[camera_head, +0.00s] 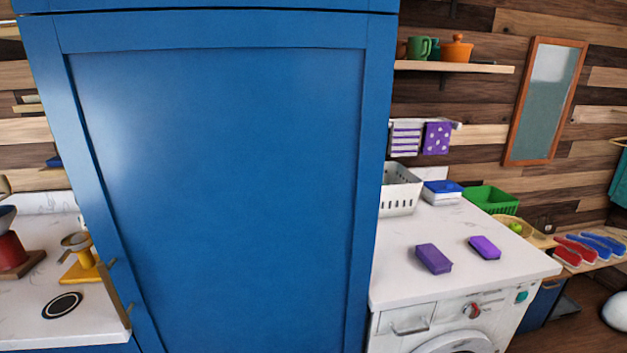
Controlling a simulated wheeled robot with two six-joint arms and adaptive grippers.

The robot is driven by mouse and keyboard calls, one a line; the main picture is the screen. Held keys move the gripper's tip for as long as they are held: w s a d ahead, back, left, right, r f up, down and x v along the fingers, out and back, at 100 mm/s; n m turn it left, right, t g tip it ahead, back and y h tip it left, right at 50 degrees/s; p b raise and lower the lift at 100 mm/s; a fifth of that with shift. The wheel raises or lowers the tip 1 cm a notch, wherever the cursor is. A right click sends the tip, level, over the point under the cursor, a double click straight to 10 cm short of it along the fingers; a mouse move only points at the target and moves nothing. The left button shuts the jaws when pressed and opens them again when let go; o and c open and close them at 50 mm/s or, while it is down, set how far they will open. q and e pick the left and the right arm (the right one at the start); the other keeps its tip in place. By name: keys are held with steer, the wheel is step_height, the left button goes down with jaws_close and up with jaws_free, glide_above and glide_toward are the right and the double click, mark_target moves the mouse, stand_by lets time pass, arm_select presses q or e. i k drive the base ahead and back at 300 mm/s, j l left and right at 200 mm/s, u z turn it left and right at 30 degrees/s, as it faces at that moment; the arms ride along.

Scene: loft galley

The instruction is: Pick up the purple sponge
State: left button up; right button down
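Two purple sponges lie on the white counter to the right of the tall blue cabinet. The nearer, darker purple sponge (433,259) is left of the brighter purple sponge (485,247), with a gap between them. Both lie flat and look uncovered. Neither of my grippers shows in the head view, so nothing of their opening or contents can be seen.
A large blue cabinet (215,180) fills the middle. The white counter (400,285) sits over a washing machine (455,335). Behind the sponges stand a white basket (399,190), a blue container (442,190) and a green basket (491,199). The counter front is clear.

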mark_target(482, 245)
steer(key=z, duration=1.35)
